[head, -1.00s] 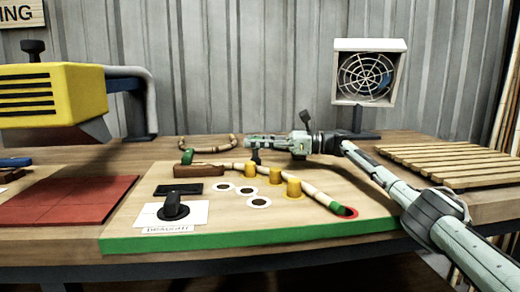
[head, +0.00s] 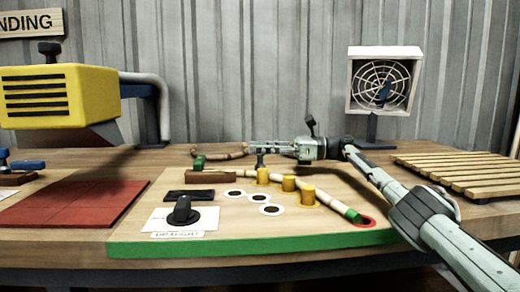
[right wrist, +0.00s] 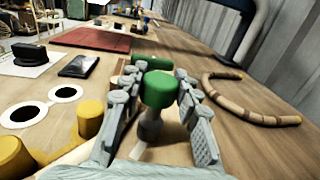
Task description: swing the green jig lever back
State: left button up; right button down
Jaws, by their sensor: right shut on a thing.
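The green jig lever has a round green knob (right wrist: 160,89) on a dark grey stem (right wrist: 151,126). My right gripper (right wrist: 158,92) has a finger on each side of the knob and is shut on it. In the head view my right gripper (head: 268,147) reaches over the jig board from the right. The lever's dark stem (head: 260,160) shows below the fingers, just behind the leftmost yellow peg; they hide the knob there. A pale rattan strip (head: 330,202) runs past the yellow pegs (head: 308,197) to a red ring (head: 365,222). My left gripper is out of view.
A brown block (head: 211,177) and a green piece (head: 198,162) stand left of the lever. A curved rattan piece (right wrist: 245,105) lies behind the board. A black knob (head: 183,211) stands at front left. A fan (head: 381,80) and slatted rack (head: 455,174) are at right.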

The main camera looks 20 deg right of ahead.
jog(key=c, duration=1.1)
grip_release()
jog(key=shift+d, duration=0.1)
jog(key=shift+o, duration=0.2)
jog(key=shift+v, duration=3.75)
jog(key=shift+c, duration=0.5)
